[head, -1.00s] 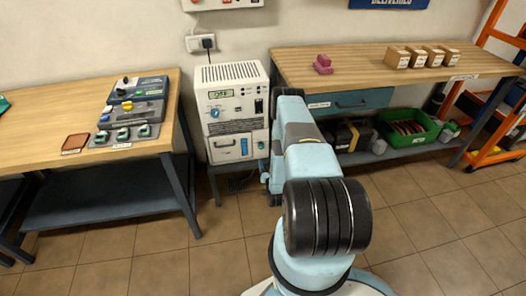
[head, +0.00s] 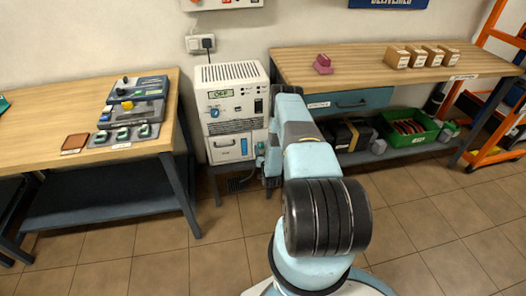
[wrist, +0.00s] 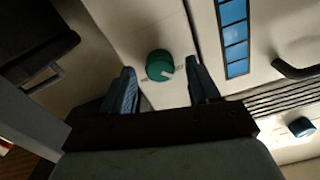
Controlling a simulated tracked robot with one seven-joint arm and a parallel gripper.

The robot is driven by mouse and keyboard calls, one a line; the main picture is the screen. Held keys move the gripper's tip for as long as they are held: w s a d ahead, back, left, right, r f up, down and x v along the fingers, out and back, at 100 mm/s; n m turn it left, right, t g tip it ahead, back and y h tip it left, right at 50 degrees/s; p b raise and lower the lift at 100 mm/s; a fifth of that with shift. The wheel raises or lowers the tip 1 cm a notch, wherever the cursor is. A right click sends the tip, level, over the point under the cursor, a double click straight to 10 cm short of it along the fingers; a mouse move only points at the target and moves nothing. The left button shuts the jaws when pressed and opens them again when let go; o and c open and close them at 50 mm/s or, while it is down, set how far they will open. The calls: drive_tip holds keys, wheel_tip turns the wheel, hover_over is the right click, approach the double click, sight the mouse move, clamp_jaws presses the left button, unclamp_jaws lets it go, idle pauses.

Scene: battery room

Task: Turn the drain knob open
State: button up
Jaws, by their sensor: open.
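The drain knob (wrist: 159,66) is a round green knob with a pale pointer mark, on the lower front panel of the white machine (head: 228,75). In the wrist view it lies just beyond and between the two fingertips of my gripper (wrist: 160,78). The fingers are apart, with a gap on each side of the knob, and hold nothing. In the head view my gripper (head: 262,160) is at the lower right of the machine, partly hidden by my arm. The knob is hard to make out there.
A blue knob (head: 214,113) and a blue-striped window (head: 244,146) are on the machine front. A dark handle (wrist: 296,70) sticks out near the window. The right workbench (head: 340,64) stands close beside my arm. A left bench (head: 40,125) holds small devices.

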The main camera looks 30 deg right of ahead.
drive_tip(key=shift+c, duration=0.2)
drive_tip(key=c, duration=1)
drive_tip(key=shift+m, duration=0.3)
drive_tip(key=m, duration=0.3)
drive_tip(key=shift+s+d+m, duration=0.1)
drive_tip(key=shift+m, duration=0.2)
drive_tip(key=m, duration=0.4)
drive_tip(key=shift+d+f+m, duration=0.1)
drive_tip(key=shift+m, duration=0.2)
drive_tip(key=m, duration=0.4)
drive_tip(key=shift+m, duration=0.3)
drive_tip(key=shift+s+f+m, duration=0.1)
drive_tip(key=shift+m, duration=1)
drive_tip(key=shift+s+f+m, duration=0.1)
drive_tip(key=shift+m, duration=1)
